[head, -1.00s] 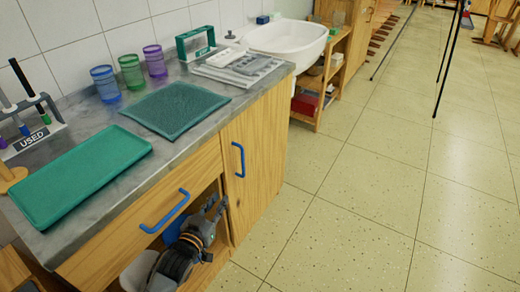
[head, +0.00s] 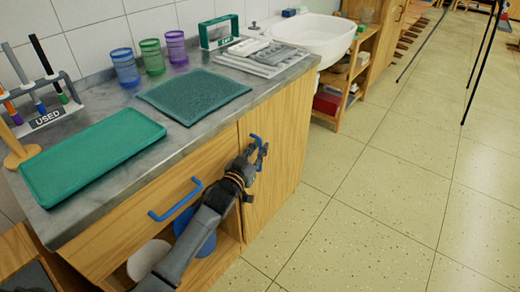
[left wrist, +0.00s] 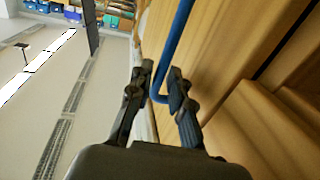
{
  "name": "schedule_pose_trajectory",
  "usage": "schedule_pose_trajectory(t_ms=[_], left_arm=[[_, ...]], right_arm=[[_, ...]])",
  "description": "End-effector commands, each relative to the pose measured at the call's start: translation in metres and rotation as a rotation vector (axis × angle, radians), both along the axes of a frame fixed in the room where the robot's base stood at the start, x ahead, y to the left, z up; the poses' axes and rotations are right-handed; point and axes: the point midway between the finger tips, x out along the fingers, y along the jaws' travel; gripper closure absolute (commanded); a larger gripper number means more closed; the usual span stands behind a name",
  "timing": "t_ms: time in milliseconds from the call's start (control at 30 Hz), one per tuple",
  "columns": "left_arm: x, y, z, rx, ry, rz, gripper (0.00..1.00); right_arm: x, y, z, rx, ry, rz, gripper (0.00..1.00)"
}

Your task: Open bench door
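The bench door (head: 285,130) is a light wooden panel on the right of the bench front, and it looks shut. Its blue handle (head: 254,139) is upright near the door's left edge. My left gripper (head: 259,154) is at the handle, covering its lower part. In the left wrist view the two dark fingers (left wrist: 160,90) are apart, with the lower end of the blue handle (left wrist: 181,45) between their tips. A gap shows between the fingers, and I see no firm grip on the handle. My right gripper is not in view.
A drawer with a blue handle (head: 175,200) is left of the door, above an open shelf with a white item (head: 148,258) and a blue item.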

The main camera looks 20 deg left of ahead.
Motion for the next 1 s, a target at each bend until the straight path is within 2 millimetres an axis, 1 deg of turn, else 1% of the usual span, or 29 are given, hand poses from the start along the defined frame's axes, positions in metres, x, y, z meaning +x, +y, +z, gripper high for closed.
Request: schedule_pose_trajectory(t_ms=[33,167,433,467,500,533,867,1000], left_arm=[[0.0051,-0.0008,-0.0005,0.0,-0.001,0.0,0.81],[0.0113,-0.0016,0.0,0.0,0.0,0.0,0.81],[0.0123,-0.0018,0.0002,0.001,0.0,0.0,0.81],[0.0123,-0.0017,0.0002,0.0,0.0,0.0,0.85],[0.0123,-0.0018,0.0002,0.001,0.0,0.0,0.93],[0.0122,-0.0017,0.0002,0.001,0.0,0.0,0.99],[0.012,-0.002,0.0,0.0,0.0,0.001,1.0],[0.0129,-0.005,-0.0006,-0.001,0.001,0.005,1.0]], right_arm=[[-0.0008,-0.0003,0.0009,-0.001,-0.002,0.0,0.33],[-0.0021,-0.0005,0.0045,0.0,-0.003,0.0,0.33],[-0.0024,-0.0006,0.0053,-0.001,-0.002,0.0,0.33],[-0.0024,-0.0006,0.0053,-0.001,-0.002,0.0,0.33],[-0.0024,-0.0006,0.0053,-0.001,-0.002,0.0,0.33],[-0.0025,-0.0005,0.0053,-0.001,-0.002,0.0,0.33],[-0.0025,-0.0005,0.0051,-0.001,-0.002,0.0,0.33],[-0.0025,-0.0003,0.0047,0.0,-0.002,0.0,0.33]])
